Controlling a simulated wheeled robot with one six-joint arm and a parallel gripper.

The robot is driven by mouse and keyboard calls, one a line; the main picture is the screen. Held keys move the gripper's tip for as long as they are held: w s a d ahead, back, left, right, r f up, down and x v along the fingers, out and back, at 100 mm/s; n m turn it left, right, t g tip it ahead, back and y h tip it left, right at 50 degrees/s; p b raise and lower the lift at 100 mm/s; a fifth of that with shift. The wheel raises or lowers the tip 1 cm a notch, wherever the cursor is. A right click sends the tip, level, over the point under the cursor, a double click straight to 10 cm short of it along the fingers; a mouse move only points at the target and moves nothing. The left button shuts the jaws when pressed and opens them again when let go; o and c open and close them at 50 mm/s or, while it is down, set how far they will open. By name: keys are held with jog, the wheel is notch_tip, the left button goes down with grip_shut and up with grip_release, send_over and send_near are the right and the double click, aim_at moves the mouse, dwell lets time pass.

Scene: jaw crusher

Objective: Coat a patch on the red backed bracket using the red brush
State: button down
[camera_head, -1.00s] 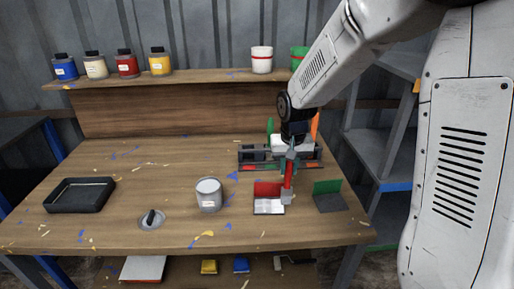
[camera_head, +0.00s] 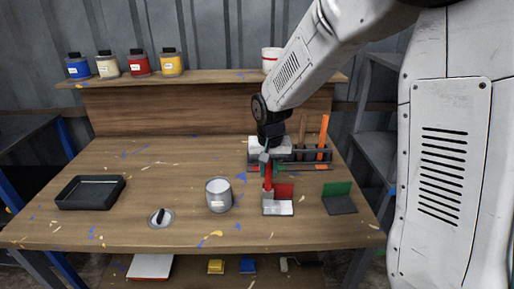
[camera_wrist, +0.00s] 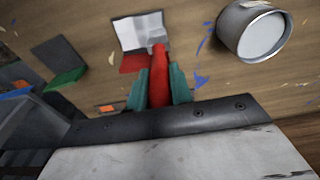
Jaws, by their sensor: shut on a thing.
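My gripper (camera_head: 267,167) is shut on the handle of the red brush (camera_head: 268,180). Its two teal fingers flank the red handle (camera_wrist: 158,78) in the wrist view. The brush points down, its grey head at the left part of the red backed bracket (camera_head: 285,190). The bracket has an upright red back and a pale, whitish base lying on the bench. In the wrist view the brush head overlaps the bracket's pale base (camera_wrist: 128,32); I cannot tell whether it touches. Part of the bracket is hidden behind the brush.
An open can (camera_head: 219,196) stands left of the bracket, its lid (camera_head: 161,218) beside it. A green backed bracket (camera_head: 338,198) stands to the right. A tool rack (camera_head: 312,157) is behind. A black tray (camera_head: 68,204) lies far left. Paint jars line the shelf (camera_head: 215,79).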

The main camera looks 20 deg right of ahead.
jog(key=shift+w+a, duration=0.3)
jog(key=shift+a, duration=0.45)
notch_tip(320, 180, up, 8)
dwell(1.2)
